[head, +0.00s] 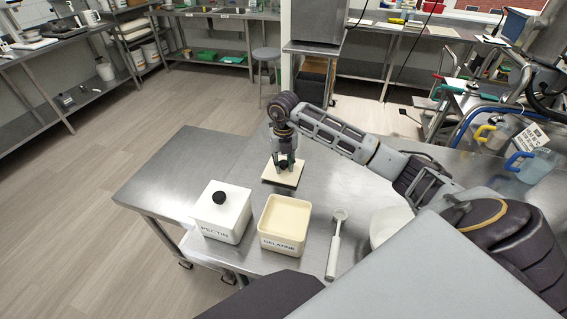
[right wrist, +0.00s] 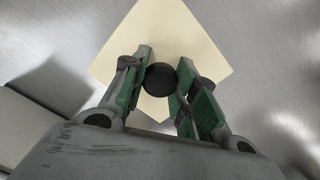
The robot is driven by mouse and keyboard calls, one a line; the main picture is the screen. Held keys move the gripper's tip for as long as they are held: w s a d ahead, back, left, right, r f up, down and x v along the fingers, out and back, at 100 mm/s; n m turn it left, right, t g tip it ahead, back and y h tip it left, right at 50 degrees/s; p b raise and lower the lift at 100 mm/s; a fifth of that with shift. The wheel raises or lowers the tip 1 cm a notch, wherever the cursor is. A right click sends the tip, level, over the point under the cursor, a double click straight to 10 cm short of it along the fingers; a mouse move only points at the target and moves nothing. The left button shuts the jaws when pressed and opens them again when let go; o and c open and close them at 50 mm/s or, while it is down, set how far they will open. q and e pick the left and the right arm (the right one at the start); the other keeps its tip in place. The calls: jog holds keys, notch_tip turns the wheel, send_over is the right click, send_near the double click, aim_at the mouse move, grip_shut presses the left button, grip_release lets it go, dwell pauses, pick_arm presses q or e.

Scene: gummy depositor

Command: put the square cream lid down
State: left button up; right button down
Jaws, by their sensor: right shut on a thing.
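The square cream lid (head: 270,177) is at the metal table behind the gelatine box; whether it touches the tabletop I cannot tell. It also shows in the right wrist view (right wrist: 190,40), with its round black knob (right wrist: 159,79) between the fingers. My right gripper (head: 284,162) is above the lid, fingers pointing down, shut on its knob. In the right wrist view the gripper (right wrist: 162,85) has green-padded fingers on both sides of the knob. The open box labelled gelatine (head: 283,243) holds cream powder. My left gripper is not in view.
A white box labelled pectin (head: 222,222), with a black-knobbed lid, stands left of the gelatine box. A scoop (head: 335,243) lies to its right, near a partly hidden white bowl (head: 388,224). The table's left side (head: 165,185) is clear.

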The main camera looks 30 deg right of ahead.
aim_at(283, 163)
jog(key=shift+f, duration=0.15)
jog(key=c, duration=1.1)
grip_release()
jog(key=shift+r+b, duration=0.5)
jog(key=shift+r, duration=5.7)
